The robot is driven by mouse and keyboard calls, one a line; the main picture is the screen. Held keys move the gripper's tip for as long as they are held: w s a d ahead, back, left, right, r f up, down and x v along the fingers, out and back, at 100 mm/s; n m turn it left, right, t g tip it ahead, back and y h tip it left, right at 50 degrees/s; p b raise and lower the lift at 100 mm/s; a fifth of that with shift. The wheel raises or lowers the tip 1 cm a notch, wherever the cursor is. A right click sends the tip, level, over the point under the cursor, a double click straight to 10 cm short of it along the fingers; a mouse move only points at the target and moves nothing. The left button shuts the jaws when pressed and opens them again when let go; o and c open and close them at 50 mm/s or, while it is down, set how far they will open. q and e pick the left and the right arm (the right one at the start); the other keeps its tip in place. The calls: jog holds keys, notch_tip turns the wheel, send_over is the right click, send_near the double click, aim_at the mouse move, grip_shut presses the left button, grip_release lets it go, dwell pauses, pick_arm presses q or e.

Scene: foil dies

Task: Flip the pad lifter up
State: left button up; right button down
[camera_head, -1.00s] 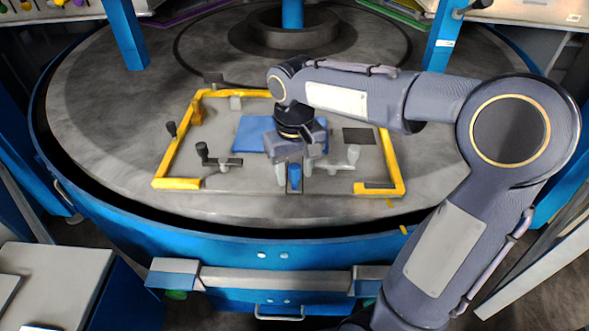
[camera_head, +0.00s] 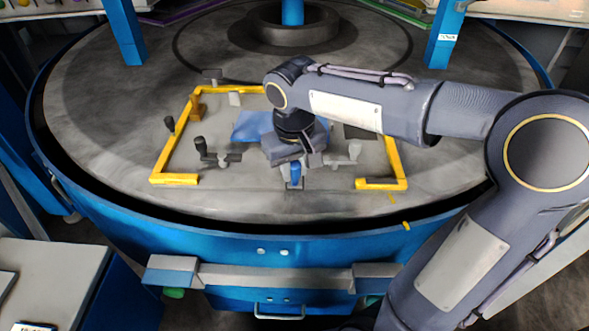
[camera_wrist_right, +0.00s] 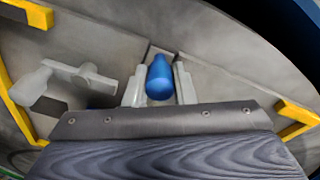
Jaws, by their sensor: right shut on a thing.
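The pad lifter shows a blue handle (camera_head: 295,172) at the front middle of the yellow-framed plate, on a small grey base. In the right wrist view the blue handle (camera_wrist_right: 160,78) sits between the two pale fingers of my right gripper (camera_wrist_right: 160,86). In the head view my right gripper (camera_head: 293,168) points down over it and is shut on it. A blue pad (camera_head: 250,125) lies just behind, partly hidden by my right wrist. My left gripper is not in view.
Yellow corner rails (camera_head: 175,180) edge the plate on the round grey table (camera_head: 100,110). A dark-knobbed clamp (camera_head: 199,144) stands left of my gripper and a grey-knobbed one (camera_head: 354,150) right of it. Blue posts (camera_head: 124,30) rise behind.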

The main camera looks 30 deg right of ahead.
jog(key=shift+s+a+t+h+b, duration=0.15)
jog(key=shift+s+t+h+b, duration=0.15)
jog(key=shift+t, duration=0.1)
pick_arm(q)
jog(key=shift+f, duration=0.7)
pick_arm(e)
jog(key=shift+w, duration=0.1)
jog(key=c, duration=1.2)
grip_release()
pick_arm(q)
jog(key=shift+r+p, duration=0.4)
jog(key=shift+p, duration=0.1)
pick_arm(e)
jog(key=d+v, duration=0.1)
jog(key=v, duration=0.6)
jog(key=shift+a+r, duration=0.45)
jog(key=shift+a, duration=0.1)
